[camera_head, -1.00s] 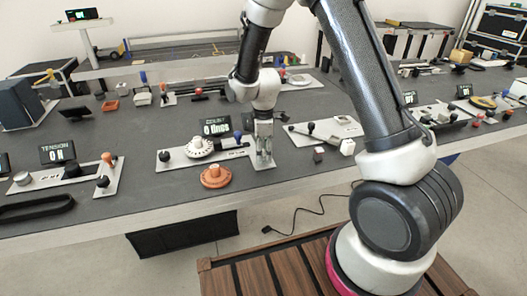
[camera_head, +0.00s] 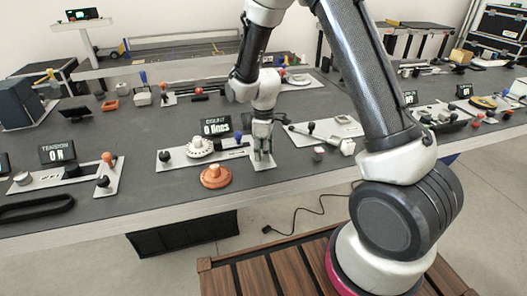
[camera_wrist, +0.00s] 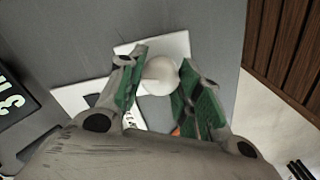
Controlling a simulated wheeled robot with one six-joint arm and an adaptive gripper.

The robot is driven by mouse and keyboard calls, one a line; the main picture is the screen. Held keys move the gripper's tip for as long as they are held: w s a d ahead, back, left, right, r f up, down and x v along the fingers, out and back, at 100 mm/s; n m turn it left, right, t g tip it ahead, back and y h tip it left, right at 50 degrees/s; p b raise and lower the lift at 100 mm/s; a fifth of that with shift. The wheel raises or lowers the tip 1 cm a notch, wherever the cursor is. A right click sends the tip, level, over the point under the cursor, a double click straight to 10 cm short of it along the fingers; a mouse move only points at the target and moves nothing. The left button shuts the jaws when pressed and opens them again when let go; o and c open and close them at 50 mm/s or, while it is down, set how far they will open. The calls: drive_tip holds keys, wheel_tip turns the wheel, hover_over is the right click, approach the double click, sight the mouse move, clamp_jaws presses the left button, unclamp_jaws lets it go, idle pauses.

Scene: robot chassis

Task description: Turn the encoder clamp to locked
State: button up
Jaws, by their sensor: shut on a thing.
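The encoder station is a pale plate (camera_head: 236,154) on the dark bench, with a white round dial (camera_head: 200,147) and a small black knob (camera_head: 165,155) at its left. At its right end, my gripper (camera_head: 263,158) points down and hides most of the clamp. In the wrist view, a white round knob (camera_wrist: 160,75), apparently the clamp's handle, sits between the green finger pads of my gripper (camera_wrist: 160,85). The fingers are shut on the knob. The clamp's lever and its markings are hidden.
A count display (camera_head: 216,127) reading 0 stands behind the dial. An orange disc (camera_head: 216,176) lies in front of it. A tension station (camera_head: 58,153) stands left.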

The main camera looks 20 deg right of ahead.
drive_tip(key=m, duration=1.1)
drive_tip(key=shift+m, duration=2.1)
drive_tip(key=o, duration=1)
drive_tip(key=shift+o, duration=0.2)
drive_tip(key=shift+r, duration=0.15)
wheel_tip(320, 180, up, 12)
